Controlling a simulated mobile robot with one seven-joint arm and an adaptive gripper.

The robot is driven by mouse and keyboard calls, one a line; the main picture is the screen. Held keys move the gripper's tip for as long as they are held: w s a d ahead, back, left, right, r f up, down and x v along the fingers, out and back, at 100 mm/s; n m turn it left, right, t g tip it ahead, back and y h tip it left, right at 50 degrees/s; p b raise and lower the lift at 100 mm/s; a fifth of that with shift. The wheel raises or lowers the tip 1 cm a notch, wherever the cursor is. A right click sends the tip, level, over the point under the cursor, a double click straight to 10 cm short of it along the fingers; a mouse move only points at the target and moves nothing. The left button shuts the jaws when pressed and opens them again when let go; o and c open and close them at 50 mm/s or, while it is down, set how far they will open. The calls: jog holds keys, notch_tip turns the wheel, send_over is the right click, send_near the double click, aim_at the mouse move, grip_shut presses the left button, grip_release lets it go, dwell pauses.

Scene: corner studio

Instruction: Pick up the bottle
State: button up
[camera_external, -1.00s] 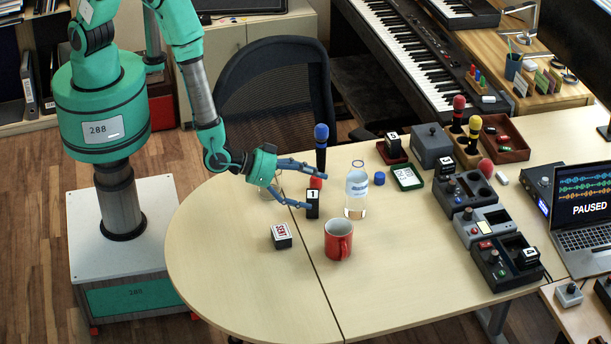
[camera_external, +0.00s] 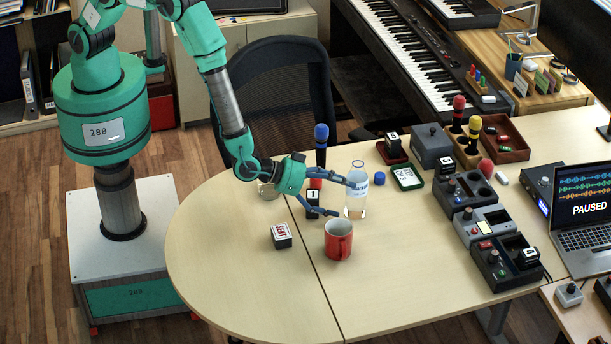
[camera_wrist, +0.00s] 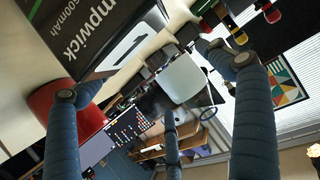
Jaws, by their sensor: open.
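The clear bottle (camera_external: 357,204) stands upright on the table, with a pale label and clear liquid inside. I cannot clearly make out the bottle there.
A black block marked 1 (camera_external: 312,200) stands close under my fingers; it also looms large in the wrist view (camera_wrist: 115,50). A red mug (camera_external: 338,242) stands in front of the bottle. A small box (camera_external: 282,236) lies left of it. A blue-topped microphone (camera_external: 321,140) stands behind.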

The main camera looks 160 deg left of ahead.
aim_at(347, 193)
jog(key=shift+a, duration=0.1)
jog(key=shift+a+f, duration=0.35)
jog(key=shift+a, duration=0.2)
jog(key=shift+b+x, duration=0.4)
jog(key=shift+x, duration=1.5)
jog(key=shift+r, duration=0.1)
jog(key=c, duration=1.5)
